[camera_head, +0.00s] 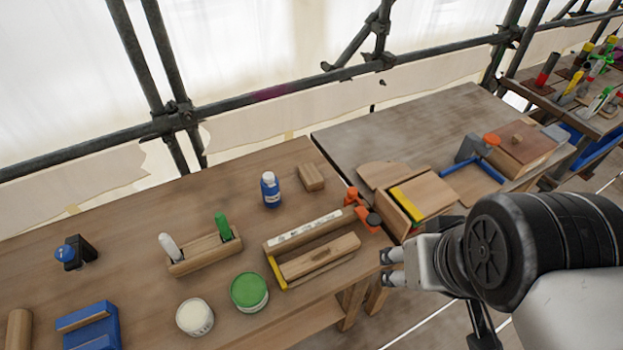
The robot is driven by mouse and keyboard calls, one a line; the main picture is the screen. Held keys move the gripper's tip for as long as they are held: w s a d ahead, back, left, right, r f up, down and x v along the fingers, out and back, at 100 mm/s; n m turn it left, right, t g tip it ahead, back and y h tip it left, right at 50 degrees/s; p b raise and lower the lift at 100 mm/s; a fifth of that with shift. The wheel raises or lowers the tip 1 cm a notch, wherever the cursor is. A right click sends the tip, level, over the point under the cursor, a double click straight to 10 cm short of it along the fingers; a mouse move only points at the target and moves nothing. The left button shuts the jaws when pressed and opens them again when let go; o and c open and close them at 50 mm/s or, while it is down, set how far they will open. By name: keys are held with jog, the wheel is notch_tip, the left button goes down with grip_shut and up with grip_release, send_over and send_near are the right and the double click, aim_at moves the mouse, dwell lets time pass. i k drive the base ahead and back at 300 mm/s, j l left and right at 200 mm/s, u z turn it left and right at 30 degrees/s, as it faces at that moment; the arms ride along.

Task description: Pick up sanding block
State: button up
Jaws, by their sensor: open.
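A small plain brown block (310,178) lies near the back right of the wooden bench, beside a blue bottle. It looks like the sanding block, though I cannot be sure of this. My gripper (386,267) is open, with nothing seen between its fingers. It is over the right front edge of the bench, to the right of and nearer than the brown block, and well apart from it.
Orange clamps (352,195) sit at the right. Scaffold pipes (260,97) run behind.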

aim_at(312, 180)
jog(key=i+l+u, duration=0.25)
jog(key=u, duration=0.25)
jog(key=i+l+u, duration=0.2)
jog(key=l+u, duration=0.15)
jog(key=u, duration=0.15)
jog(key=i+l+u, duration=0.1)
jog(key=l+u, duration=0.35)
jog(key=j, duration=0.1)
